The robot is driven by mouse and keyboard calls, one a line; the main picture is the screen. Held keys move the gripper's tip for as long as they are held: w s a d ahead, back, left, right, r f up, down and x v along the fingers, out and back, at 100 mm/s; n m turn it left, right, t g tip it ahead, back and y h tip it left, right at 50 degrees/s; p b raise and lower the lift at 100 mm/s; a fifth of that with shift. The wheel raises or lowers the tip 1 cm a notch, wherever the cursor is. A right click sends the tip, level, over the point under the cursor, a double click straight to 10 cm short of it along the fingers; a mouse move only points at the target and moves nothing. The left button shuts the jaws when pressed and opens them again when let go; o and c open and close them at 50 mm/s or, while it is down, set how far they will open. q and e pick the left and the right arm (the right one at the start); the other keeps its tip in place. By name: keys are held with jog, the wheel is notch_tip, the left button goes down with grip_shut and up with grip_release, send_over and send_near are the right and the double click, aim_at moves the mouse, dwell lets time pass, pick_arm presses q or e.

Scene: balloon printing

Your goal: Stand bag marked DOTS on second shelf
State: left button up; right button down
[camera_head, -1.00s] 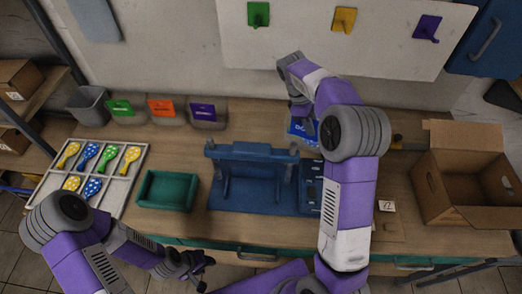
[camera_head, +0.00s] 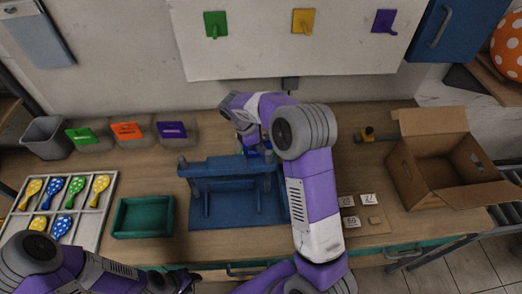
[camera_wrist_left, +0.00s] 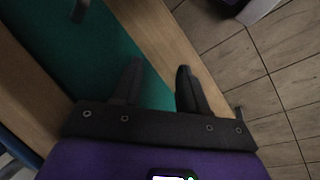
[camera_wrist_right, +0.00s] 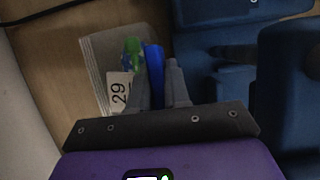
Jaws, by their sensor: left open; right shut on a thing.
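My right gripper (camera_head: 250,144) is shut on a blue bag (camera_wrist_right: 153,68), seen nearly edge-on between the fingers in the right wrist view. In the head view my arm hides most of the bag, and its marking cannot be read now. The gripper is over the back of the bench, behind the blue stand (camera_head: 228,166). My left gripper (camera_head: 183,281) is open and empty at the bench's front edge; its spread fingers show in the left wrist view (camera_wrist_left: 158,85). Part of a wooden shelf (camera_head: 492,82) shows at the far right.
An open cardboard box (camera_head: 402,180) stands on the bench's right end. A green tray (camera_head: 118,218) and a divided tray of balloons (camera_head: 98,222) lie left. Several labelled bins (camera_head: 92,146) line the back. An orange dotted balloon (camera_head: 508,45) is at upper right.

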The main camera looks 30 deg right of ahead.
jog(key=shift+f, duration=0.95)
jog(key=c, duration=1.1)
grip_release()
jog(key=shift+f, duration=0.1)
